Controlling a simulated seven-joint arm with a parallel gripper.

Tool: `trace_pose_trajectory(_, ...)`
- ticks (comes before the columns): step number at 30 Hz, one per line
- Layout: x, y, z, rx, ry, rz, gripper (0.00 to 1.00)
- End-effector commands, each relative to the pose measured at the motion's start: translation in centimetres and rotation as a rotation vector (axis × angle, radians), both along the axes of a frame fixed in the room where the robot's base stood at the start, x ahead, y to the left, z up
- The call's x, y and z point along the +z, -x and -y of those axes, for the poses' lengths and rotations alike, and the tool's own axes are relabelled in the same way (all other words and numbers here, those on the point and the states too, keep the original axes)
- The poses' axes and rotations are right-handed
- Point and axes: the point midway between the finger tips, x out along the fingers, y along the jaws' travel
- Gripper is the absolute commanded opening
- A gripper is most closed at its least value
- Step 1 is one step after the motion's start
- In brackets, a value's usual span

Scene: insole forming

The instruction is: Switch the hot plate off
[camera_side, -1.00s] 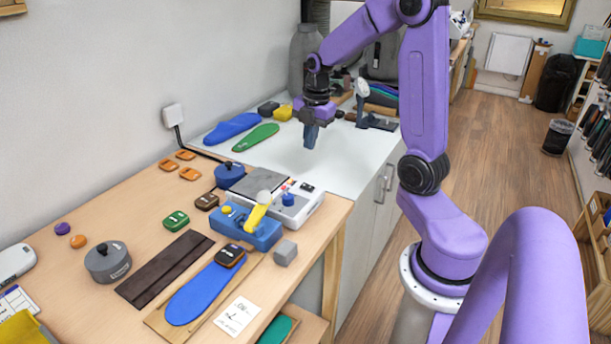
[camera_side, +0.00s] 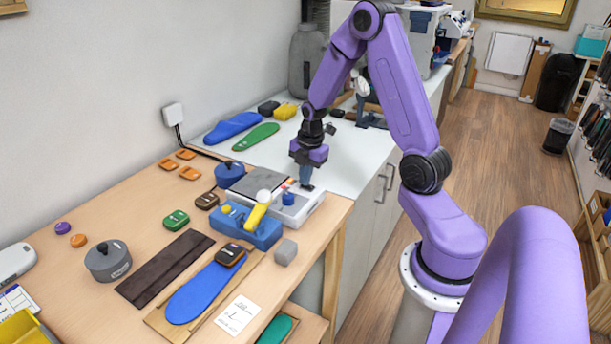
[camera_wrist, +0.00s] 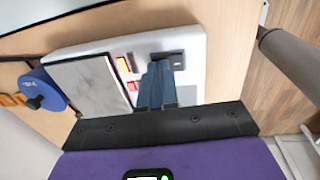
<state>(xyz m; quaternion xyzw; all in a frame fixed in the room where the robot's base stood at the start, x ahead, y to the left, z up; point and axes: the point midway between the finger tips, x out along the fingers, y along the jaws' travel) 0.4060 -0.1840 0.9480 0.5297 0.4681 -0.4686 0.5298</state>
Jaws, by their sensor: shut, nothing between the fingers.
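The hot plate has a white casing (camera_side: 312,211) and a grey top plate (camera_side: 262,181), and stands on the bench. In the wrist view its casing (camera_wrist: 195,50) carries a dark switch (camera_wrist: 178,60) and a red-orange lit-looking element (camera_wrist: 122,65), with a smaller red one below. A blue knob (camera_side: 288,198) shows on the casing in the side view. My gripper (camera_side: 306,187) points down, shut and empty, at the switch end of the casing. In the wrist view its fingertips (camera_wrist: 157,66) overlap the switch's left part; I cannot tell whether they touch it.
A blue fixture with a yellow handle (camera_side: 258,214) stands in front of the hot plate, with a grey block (camera_side: 285,252) beside it. Blue and green insoles lie behind.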

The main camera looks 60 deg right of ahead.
Motion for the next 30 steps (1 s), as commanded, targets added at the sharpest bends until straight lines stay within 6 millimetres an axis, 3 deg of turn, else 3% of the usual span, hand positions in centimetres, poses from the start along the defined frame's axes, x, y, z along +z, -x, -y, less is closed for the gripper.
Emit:
trace_pose_trajectory(19,-0.6,0.0,0.0,0.0,-0.001,-0.004,0.0)
trace_pose_trajectory(30,-0.5,1.5,0.0,-0.001,-0.004,-0.012,0.0)
